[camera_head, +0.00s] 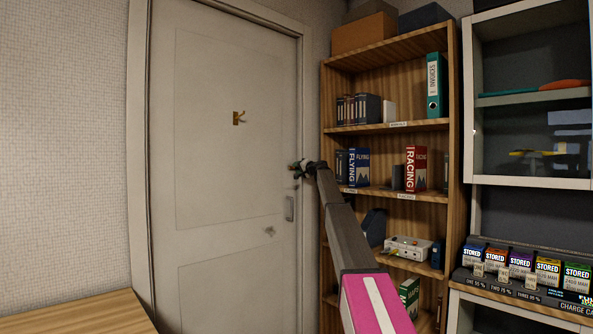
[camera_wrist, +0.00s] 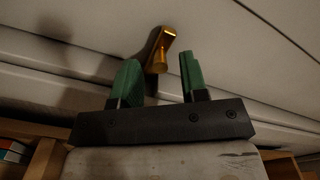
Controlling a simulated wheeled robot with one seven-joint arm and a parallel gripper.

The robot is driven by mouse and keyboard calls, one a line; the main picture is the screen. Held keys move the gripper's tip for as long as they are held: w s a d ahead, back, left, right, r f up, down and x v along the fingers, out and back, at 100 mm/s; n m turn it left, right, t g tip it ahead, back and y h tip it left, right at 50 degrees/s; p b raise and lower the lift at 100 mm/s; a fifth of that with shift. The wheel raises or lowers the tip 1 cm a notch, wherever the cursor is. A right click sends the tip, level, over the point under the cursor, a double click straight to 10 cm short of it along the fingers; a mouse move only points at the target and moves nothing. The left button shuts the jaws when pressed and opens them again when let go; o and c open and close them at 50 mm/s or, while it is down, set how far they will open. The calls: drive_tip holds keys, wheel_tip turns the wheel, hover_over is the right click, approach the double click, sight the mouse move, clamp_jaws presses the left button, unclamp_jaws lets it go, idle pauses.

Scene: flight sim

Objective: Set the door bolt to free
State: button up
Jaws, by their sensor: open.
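The white door (camera_head: 215,150) is shut in its frame in the head view. My gripper (camera_wrist: 160,68) is open, with one green finger on each side of the brass knob. The bolt's setting cannot be read.
A brass hook (camera_head: 239,118) is on the upper door. A wooden bookshelf (camera_head: 455,100) with books and boxes stands close right of the door and my arm. A glass-fronted cabinet (camera_head: 530,183) and a rack of battery boxes (camera_head: 520,290) are further right. A wooden top (camera_head: 80,315) is lower left.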

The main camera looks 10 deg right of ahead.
drive_tip(key=shift+w+a, duration=0.4)
drive_tip(key=shift+w, duration=0.1)
clamp_jaws()
drive_tip(key=shift+s+a+f, duration=0.1)
drive_tip(key=shift+s+a, duration=0.65)
drive_tip(key=shift+a, duration=0.25)
unclamp_jaws()
drive_tip(key=shift+s, duration=0.1)
drive_tip(key=v, duration=1)
drive_tip(key=shift+s+d, duration=0.2)
drive_tip(key=shift+s, duration=0.05)
